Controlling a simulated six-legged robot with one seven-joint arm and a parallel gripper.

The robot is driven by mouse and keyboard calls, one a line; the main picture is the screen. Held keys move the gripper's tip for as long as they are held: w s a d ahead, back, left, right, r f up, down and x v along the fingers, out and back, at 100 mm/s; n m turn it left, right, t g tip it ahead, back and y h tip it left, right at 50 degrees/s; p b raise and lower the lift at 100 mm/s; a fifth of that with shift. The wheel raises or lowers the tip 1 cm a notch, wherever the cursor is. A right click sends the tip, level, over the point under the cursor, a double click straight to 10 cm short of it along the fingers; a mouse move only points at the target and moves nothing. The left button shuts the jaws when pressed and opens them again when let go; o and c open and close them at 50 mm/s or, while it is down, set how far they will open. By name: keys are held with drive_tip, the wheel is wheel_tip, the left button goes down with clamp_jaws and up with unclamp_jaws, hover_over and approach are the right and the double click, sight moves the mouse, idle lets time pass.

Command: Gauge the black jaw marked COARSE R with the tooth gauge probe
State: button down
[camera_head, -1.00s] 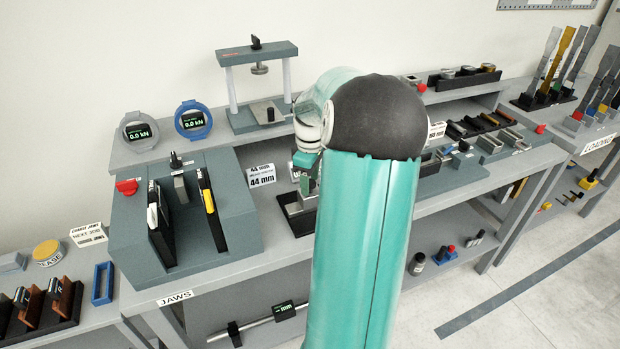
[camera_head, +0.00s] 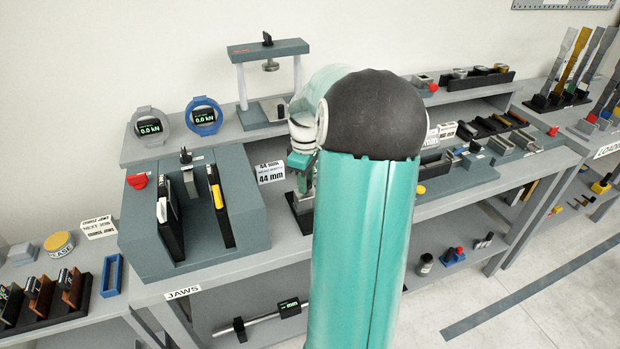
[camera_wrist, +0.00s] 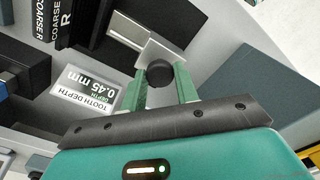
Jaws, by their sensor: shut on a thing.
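My gripper (camera_wrist: 162,88) is shut on the black round knob of the tooth gauge probe (camera_wrist: 159,72). A pale metal piece (camera_wrist: 135,32) shows just beyond the knob; I cannot tell if it belongs to the probe. A black jaw lettered COARSE R (camera_wrist: 66,25) is at the upper left of the wrist view, cut by the frame edge. The probe appears apart from both. A white TOOTH DEPTH card (camera_wrist: 86,90) reads 0.45 mm. In the head view my gripper (camera_head: 301,180) is partly hidden by my arm.
The grey-blue wedge block (camera_head: 148,225) stands left of my gripper, with black and yellow-marked plates in it. A small press (camera_head: 268,48) is on the back shelf. Trays of blocks (camera_head: 480,170) are to the right.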

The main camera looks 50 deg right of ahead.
drive_tip(key=c, duration=1.1)
unclamp_jaws()
drive_tip(key=shift+w+a, duration=0.2)
drive_tip(key=shift+a, duration=0.15)
drive_tip(key=shift+o, duration=0.2)
drive_tip(key=shift+d, duration=0.15)
drive_tip(key=shift+r, duration=0.1)
wheel_tip(320, 180, up, 14)
drive_tip(key=shift+f, duration=0.2)
drive_tip(key=shift+s, duration=0.1)
